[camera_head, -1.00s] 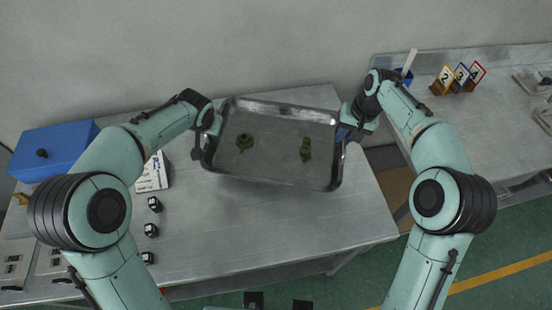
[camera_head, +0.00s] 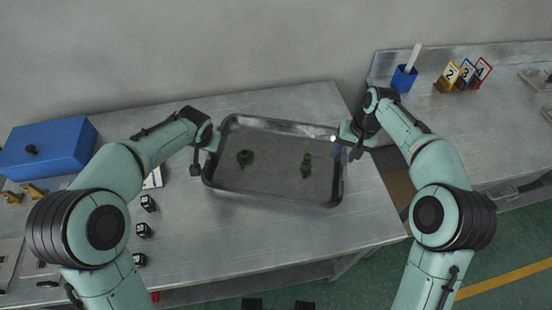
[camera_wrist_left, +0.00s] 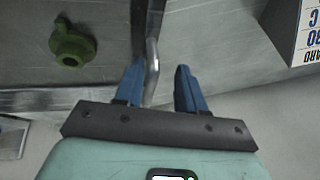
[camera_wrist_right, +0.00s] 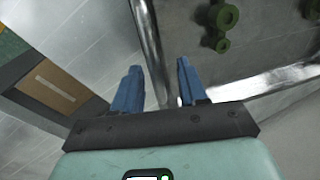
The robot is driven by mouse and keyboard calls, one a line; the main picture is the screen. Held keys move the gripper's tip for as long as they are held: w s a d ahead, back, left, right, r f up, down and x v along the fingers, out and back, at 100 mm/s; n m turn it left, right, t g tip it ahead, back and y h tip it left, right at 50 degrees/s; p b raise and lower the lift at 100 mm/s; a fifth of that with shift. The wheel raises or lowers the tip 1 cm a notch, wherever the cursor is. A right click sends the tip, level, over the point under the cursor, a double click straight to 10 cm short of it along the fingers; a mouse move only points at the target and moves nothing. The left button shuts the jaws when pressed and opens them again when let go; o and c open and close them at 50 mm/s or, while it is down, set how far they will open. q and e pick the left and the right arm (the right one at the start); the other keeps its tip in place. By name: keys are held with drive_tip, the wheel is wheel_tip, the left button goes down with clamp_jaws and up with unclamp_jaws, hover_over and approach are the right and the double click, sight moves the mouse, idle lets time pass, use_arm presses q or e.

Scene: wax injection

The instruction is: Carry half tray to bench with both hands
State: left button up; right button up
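The metal half tray (camera_head: 272,200) lies on the left bench (camera_head: 230,245) and looks flat on its top. My left gripper (camera_head: 206,160) is at the tray's left rim. In the left wrist view its fingers (camera_wrist_left: 158,88) stand apart on either side of the rim, with a gap. My right gripper (camera_head: 343,147) is at the right rim. In the right wrist view its fingers (camera_wrist_right: 158,85) also stand apart around the rim.
A blue box (camera_head: 48,147) is at the bench's left end. Several small dark blocks (camera_head: 144,230) and a partly hidden printed card (camera_head: 152,180) lie left of the tray. A second bench at right holds a blue cup (camera_head: 404,78) and numbered cards (camera_head: 465,73). Bench is clear in front of the tray.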

use_arm(q)
drive_tip(key=shift+d, duration=0.2)
use_arm(e)
drive_tip(key=shift+w+a, duration=0.1)
use_arm(q)
drive_tip(key=shift+r, duration=0.15)
use_arm(e)
drive_tip(key=shift+r, duration=0.15)
use_arm(q)
drive_tip(key=v, duration=1.1)
drive_tip(key=shift+r, duration=0.3)
use_arm(e)
wheel_tip(320, 180, up, 12)
drive_tip(key=d, duration=0.2)
drive_tip(key=shift+s+d+f, duration=0.15)
drive_tip(key=shift+s+f, duration=0.05)
use_arm(q)
drive_tip(key=shift+s, duration=0.1)
